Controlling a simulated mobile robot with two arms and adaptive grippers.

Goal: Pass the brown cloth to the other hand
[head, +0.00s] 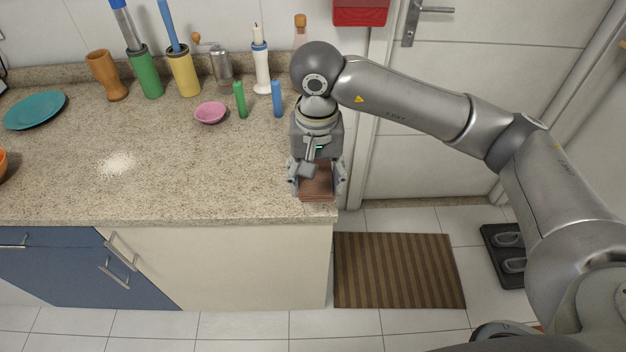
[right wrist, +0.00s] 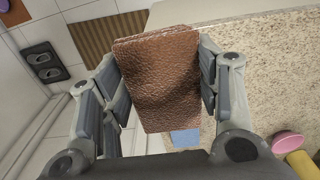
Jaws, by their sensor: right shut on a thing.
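The brown cloth (head: 317,183) is a folded rectangle at the right front corner of the counter. My right gripper (head: 317,185) reaches down over it from above, with a finger on each side. In the right wrist view the cloth (right wrist: 160,80) fills the space between the two fingers of my right gripper (right wrist: 158,85), which is shut on it. I cannot tell whether the cloth still touches the counter. My left gripper is not in view.
The speckled counter (head: 220,170) has a white powdery patch (head: 117,163) and free room in the middle. A pink bowl (head: 210,112), green bottle (head: 240,100) and blue bottle (head: 277,99) stand behind. A striped mat (head: 400,270) lies on the floor.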

